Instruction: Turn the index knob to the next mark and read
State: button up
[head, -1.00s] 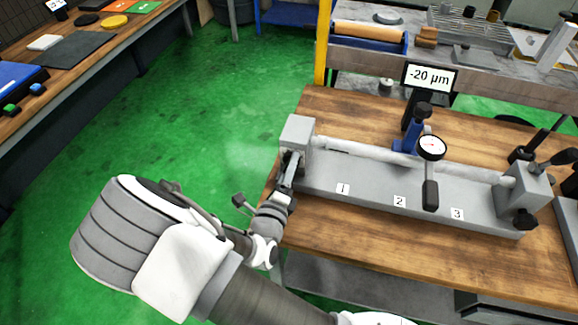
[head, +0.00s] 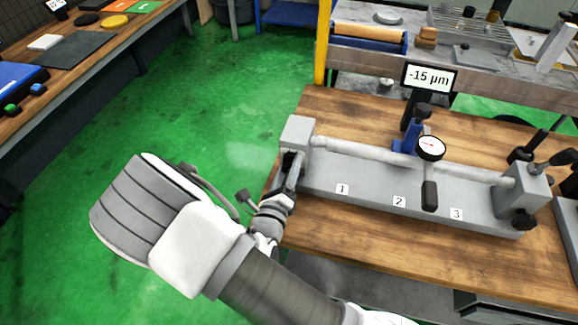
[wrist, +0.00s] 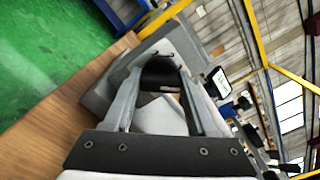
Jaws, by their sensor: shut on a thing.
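The index knob (wrist: 160,76) is black and sits between the fingers of my gripper (wrist: 158,88) in the wrist view. My gripper is shut on it at the left end of the grey bench fixture (head: 370,187). In the head view my gripper (head: 291,170) reaches the left headstock (head: 297,132), and the knob is mostly hidden there. A round dial gauge (head: 431,148) stands at the long pale cylinder (head: 370,154). The display (head: 429,78) above it reads -15 µm. Labels 1, 2 and 3 are on the fixture's front.
The fixture stands on a wooden bench (head: 340,235). A right-end block (head: 523,188) with black levers holds the cylinder's other end. A yellow post (head: 322,45) rises behind. Green floor (head: 200,110) is open to the left, with another wooden bench (head: 100,45) beyond.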

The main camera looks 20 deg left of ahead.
jog(key=m, duration=0.4)
jog(key=shift+m+b, duration=0.35)
jog(key=shift+m, duration=0.05)
dwell(0.4)
jog(key=o, duration=1.3)
jog(key=s, duration=0.5)
jog(key=s+d, duration=0.1)
jog(key=s, duration=0.5)
jog(key=s+d+b, duration=0.1)
jog(key=s, duration=0.5)
jog(key=shift+s, duration=0.15)
jog(key=shift+m, duration=0.3)
